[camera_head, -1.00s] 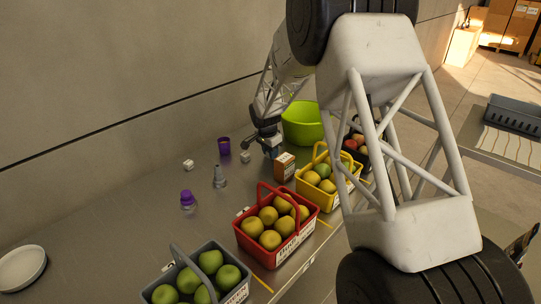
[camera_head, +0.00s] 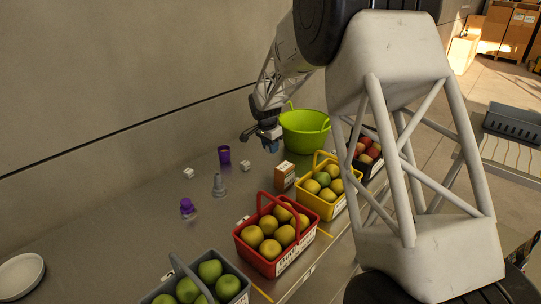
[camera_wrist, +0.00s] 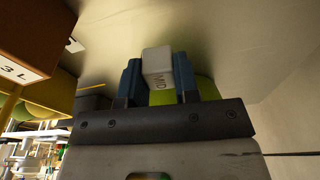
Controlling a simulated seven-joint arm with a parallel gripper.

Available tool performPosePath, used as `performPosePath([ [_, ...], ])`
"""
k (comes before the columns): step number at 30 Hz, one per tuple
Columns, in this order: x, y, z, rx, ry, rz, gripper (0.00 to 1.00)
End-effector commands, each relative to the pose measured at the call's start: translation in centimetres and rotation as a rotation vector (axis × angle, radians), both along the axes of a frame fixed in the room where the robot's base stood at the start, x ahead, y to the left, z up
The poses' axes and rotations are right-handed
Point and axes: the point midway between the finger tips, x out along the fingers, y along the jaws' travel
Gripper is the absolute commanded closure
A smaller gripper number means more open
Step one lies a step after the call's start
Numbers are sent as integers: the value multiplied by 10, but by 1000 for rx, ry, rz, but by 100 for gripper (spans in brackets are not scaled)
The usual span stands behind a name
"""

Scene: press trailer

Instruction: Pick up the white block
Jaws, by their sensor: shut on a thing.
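My gripper (camera_head: 270,146) is above the table near the green tub. In the wrist view its blue fingers (camera_wrist: 158,80) are shut on a white block (camera_wrist: 157,63) marked "MID", which sticks out past the fingertips. In the head view the held block cannot be made out. Two other small white blocks lie on the table in the head view, one left of the purple cup (camera_head: 188,173) and one right of it (camera_head: 245,166).
A green tub (camera_head: 305,133), a brown carton (camera_head: 285,176), a purple cup (camera_head: 224,155), a grey cone-shaped piece (camera_head: 218,186) and a purple-topped bottle (camera_head: 187,208) stand on the table. Fruit baskets, including a red one (camera_head: 262,262) and a yellow one (camera_head: 325,208), line the front edge.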

Motion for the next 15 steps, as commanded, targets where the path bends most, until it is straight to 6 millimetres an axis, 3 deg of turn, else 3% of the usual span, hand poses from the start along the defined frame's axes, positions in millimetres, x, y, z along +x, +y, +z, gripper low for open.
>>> performPosePath([
  [6, 0, 0, 26, 0, 0, 0, 94],
  [15, 0, 0, 35, 0, 0, 1, 94],
])
